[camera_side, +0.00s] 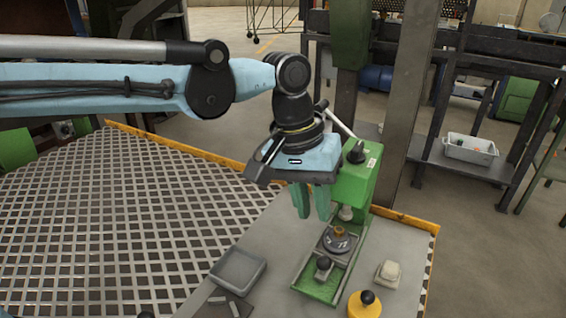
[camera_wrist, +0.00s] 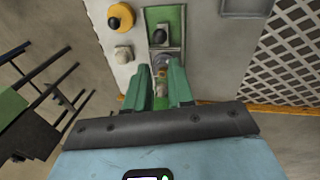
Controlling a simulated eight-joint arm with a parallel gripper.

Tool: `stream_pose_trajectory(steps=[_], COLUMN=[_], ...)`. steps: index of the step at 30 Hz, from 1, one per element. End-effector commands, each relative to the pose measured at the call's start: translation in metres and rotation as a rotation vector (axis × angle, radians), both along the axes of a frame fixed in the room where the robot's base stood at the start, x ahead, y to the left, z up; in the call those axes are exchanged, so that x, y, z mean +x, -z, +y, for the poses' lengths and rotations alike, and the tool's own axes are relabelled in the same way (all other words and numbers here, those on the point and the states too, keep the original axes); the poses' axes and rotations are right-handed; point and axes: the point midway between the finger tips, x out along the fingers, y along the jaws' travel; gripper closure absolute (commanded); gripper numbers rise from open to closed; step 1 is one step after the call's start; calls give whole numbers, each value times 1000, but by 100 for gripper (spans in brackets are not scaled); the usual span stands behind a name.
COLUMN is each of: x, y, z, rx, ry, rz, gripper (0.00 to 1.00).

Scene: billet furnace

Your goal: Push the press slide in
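The green press (camera_side: 357,180) stands on the grey bench. Its slide, with a black knob (camera_side: 323,263) and a dark round die (camera_side: 343,243) carrying a small brass-coloured piece (camera_side: 340,231), sits on the green base. The die lies in front of the press ram (camera_side: 346,212), toward the near end of the base. In the wrist view the knob (camera_wrist: 158,36) shows beyond my fingertips. My gripper (camera_side: 311,215) points down beside the press head, above the bench. Its green fingers are apart with nothing held; they also show in the wrist view (camera_wrist: 160,68). Their exact height is unclear.
A grey tray (camera_side: 238,284) stands left of the press. A dark plate with light pieces (camera_side: 234,309) lies near it. A pale block (camera_side: 388,273) and a yellow round object with black knob (camera_side: 365,306) stand at right. A yellow-edged grating (camera_side: 100,220) lies left.

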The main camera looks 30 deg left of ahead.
Motion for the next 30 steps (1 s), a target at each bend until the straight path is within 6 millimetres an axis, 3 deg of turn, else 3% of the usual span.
stream_pose_trajectory(steps=[1,4,18,24,30], x=[-1,-2,-22,-28,-26], y=[4,12,46,50,55], z=[2,6,34,41,39], rx=[-4,-9,179,264,279], ry=[65,255,1194,1378,1408], rz=[-34,-136,-686,-792,-807], gripper=[86,100,100,100,100])
